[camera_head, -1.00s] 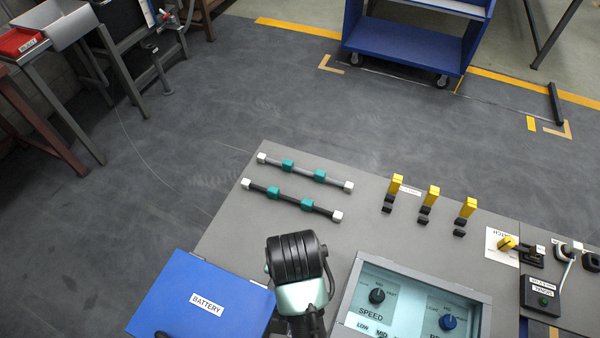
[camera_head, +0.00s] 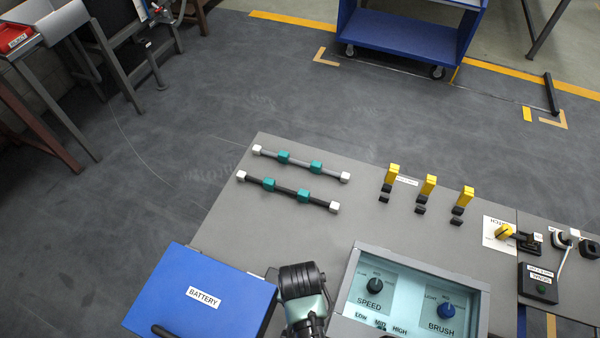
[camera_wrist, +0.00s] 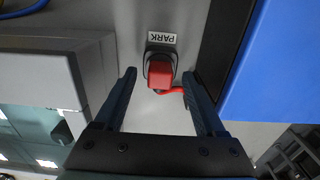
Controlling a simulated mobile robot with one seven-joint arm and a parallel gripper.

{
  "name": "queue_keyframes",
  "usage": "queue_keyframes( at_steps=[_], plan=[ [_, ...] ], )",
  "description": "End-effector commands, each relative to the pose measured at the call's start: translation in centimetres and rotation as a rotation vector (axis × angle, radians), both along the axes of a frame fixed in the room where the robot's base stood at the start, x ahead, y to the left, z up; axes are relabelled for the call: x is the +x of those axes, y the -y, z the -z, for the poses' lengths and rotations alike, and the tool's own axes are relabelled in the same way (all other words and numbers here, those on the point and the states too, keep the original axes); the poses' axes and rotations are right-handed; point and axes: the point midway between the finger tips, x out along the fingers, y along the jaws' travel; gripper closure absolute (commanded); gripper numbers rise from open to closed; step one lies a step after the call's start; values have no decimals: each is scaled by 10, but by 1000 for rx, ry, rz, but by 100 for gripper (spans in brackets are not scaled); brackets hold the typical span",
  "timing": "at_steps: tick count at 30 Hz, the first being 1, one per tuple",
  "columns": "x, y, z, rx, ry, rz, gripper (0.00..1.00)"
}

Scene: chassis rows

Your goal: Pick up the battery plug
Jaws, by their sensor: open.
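A red plug (camera_wrist: 160,74), which looks like the battery plug, sits in a dark holder under a white PARK label (camera_wrist: 162,38) in the wrist view. A red cord runs from it to the right. My gripper (camera_wrist: 159,76) is open, with one finger on each side of the plug and gaps between. The fingers do not hold it. In the head view my arm hides the plug and gripper. The blue box labelled BATTERY (camera_head: 205,275) stands left of my arm.
The blue battery side (camera_wrist: 275,70) is close to the right finger. A glass-fronted SPEED and BRUSH panel (camera_head: 480,320) stands right of my arm. Two rods (camera_head: 290,191) and yellow-topped levers (camera_head: 428,186) sit farther back on the grey deck (camera_head: 270,230).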

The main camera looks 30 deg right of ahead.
Motion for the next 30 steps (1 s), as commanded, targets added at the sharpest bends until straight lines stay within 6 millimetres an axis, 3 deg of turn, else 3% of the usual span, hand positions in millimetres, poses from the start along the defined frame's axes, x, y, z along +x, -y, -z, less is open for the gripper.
queue_keyframes(
  at_steps=[3,11,24,30],
  plan=[
    [0,0,14,0,0,0,28],
    [0,0,16,-1,2,0,28],
    [0,0,16,-1,2,0,100],
    [0,0,16,-1,2,0,100]
  ],
)
